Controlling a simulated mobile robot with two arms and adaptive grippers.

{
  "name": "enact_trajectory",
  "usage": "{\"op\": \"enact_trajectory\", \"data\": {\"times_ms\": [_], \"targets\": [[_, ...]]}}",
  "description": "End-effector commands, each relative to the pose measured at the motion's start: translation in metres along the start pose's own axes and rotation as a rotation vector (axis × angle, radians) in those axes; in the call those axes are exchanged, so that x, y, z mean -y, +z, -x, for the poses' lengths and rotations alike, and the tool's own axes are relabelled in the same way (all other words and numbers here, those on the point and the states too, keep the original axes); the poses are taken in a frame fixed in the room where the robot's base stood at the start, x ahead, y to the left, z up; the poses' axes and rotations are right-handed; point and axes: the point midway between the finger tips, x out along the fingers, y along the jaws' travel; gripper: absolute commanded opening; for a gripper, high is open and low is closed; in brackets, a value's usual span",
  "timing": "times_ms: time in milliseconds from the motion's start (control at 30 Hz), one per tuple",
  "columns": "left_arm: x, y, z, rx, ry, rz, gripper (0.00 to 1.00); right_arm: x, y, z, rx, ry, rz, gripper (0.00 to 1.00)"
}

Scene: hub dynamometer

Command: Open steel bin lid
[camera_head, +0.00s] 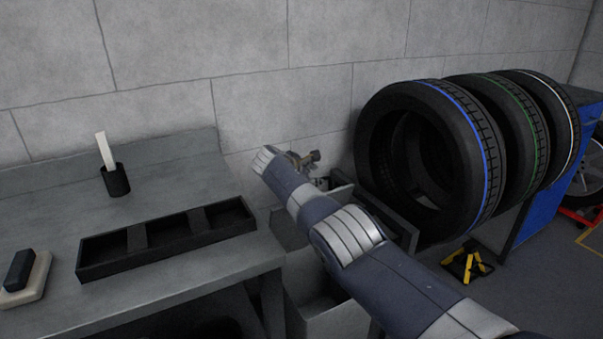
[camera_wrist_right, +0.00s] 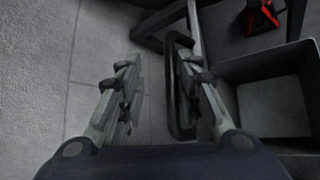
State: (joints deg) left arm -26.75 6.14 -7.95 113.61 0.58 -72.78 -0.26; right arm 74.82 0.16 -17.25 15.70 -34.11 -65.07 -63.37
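The grey steel bin (camera_head: 335,322) stands on the floor right of the bench, partly hidden behind my right arm. Its dark inside shows at the top, and it also shows at the right of the right wrist view (camera_wrist_right: 285,58). A black loop handle (camera_wrist_right: 172,90) lies between the fingers of my right gripper (camera_wrist_right: 158,75), closer to the right finger. A thin grey edge beside the handle looks like the raised lid (camera_wrist_right: 194,25) seen edge-on. The right fingers are spread apart. In the head view the right gripper (camera_head: 312,165) is small near the wall. My left gripper is not in view.
A grey bench (camera_head: 190,285) at left holds a black divided tray (camera_head: 165,255), a black cup (camera_head: 116,181) and a block on a pale pad (camera_head: 25,285). Tyres (camera_head: 480,150) on a rack stand right of the arm. The block wall is close behind.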

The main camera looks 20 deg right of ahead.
Motion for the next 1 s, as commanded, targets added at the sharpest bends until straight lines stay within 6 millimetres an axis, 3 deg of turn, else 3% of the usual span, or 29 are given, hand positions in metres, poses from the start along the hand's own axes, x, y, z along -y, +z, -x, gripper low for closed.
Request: {"op": "enact_trajectory", "data": {"times_ms": [467,1000], "targets": [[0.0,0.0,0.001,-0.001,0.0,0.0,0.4,0.008,-0.002,0.032,0.0,-0.018,0.011,0.31],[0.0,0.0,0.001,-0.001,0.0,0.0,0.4,0.013,0.001,0.102,0.001,-0.021,0.015,0.31]]}}
